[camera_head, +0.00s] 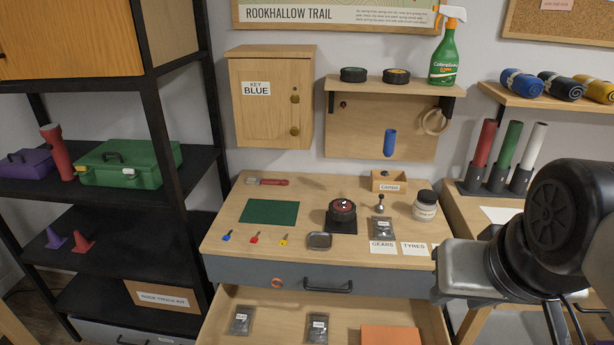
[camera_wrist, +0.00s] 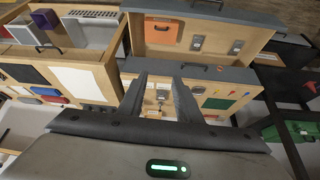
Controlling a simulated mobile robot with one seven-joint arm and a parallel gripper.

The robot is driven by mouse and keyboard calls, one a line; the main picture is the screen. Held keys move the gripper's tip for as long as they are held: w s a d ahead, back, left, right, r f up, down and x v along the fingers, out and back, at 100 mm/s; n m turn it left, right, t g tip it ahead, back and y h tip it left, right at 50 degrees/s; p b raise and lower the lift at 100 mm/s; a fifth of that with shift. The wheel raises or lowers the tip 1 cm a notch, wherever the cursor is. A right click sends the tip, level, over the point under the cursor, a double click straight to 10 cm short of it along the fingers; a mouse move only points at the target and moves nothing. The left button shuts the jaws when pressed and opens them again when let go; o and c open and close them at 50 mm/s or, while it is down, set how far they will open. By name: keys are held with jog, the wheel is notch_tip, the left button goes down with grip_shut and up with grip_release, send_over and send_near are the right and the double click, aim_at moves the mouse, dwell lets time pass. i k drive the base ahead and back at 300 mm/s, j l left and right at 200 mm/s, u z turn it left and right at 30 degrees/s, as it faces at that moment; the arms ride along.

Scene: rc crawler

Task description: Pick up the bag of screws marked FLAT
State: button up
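Two small dark bags with white labels lie in the open drawer (camera_head: 275,300): a left bag (camera_head: 241,320) and a middle bag (camera_head: 317,327). A third labelled dark bag (camera_head: 383,228) lies on the worktop above the GEARS card. The labels are too small to read surely, so I cannot tell which bag is marked FLAT. The wrist view also shows the drawer bags, one near the orange sheet (camera_wrist: 197,43) and one farther right (camera_wrist: 235,47). My gripper (camera_wrist: 160,77) is open and empty, its fingers apart, well away from the bags.
The worktop holds a green mat (camera_head: 269,212), small coloured keys, a black round device (camera_head: 342,211), a jar (camera_head: 425,206) and a box (camera_head: 389,182). A black shelf rack (camera_head: 175,150) stands left.

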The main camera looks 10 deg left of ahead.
aim_at(240, 324)
jog(key=u, duration=1.4)
